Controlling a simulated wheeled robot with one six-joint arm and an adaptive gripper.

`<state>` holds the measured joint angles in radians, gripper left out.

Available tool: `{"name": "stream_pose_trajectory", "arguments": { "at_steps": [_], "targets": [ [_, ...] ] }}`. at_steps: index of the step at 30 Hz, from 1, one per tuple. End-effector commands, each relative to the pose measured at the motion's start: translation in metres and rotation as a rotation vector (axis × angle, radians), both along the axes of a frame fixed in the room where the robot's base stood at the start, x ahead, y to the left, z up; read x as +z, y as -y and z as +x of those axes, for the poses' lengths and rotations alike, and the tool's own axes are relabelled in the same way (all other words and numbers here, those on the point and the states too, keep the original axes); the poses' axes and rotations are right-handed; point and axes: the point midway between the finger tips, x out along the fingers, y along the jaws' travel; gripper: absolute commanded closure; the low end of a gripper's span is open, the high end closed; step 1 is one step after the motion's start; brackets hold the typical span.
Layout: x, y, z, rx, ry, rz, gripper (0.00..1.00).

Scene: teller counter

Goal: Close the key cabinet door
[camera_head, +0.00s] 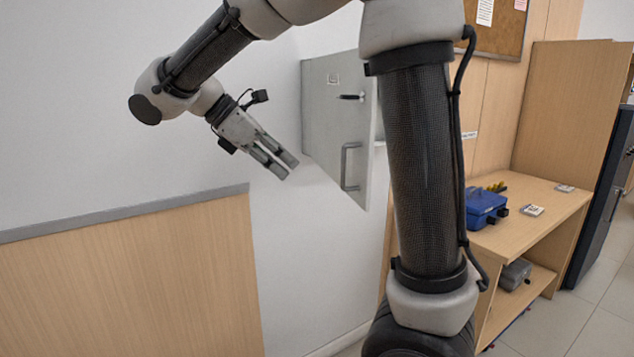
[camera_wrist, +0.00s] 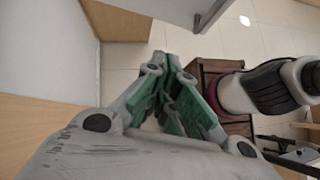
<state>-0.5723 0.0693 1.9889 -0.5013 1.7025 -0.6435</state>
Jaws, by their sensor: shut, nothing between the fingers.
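The key cabinet door (camera_head: 328,118) is a grey panel on the white wall, with a dark lever near its top and a grey bar handle (camera_head: 349,166) near its right edge. It stands open, swung out at an angle from the wall. My gripper (camera_head: 288,167) is shut and empty. In the head view it is left of the door's lower left edge, pointing down and right, with a visible gap between them. The wrist view shows its fingers (camera_wrist: 165,62) converging. The cabinet's inside is mostly hidden by the door and my arm.
Wood panelling (camera_head: 130,285) with a grey top rail covers the lower wall at left. A wooden desk (camera_head: 545,200) at right bears a blue box (camera_head: 484,207) and small cards. A cork board (camera_head: 495,28) hangs above. The white wall around my gripper is bare.

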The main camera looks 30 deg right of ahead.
Motion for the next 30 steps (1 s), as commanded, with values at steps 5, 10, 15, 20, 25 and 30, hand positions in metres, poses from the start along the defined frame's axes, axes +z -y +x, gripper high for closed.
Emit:
{"name": "stream_pose_trajectory", "arguments": {
  "at_steps": [5,10,15,20,25,30],
  "targets": [
    [-0.011,0.012,-0.004,-0.002,-0.003,-0.001,1.00],
    [-0.035,0.035,-0.010,-0.003,-0.002,-0.001,1.00],
    [-0.062,0.060,-0.017,-0.004,-0.002,0.000,1.00],
    [-0.071,0.084,-0.023,-0.004,0.000,0.001,1.00],
    [-0.071,0.101,-0.028,-0.004,0.000,0.001,1.00],
    [-0.070,0.107,-0.029,0.000,0.000,0.001,1.00]
  ]
}}
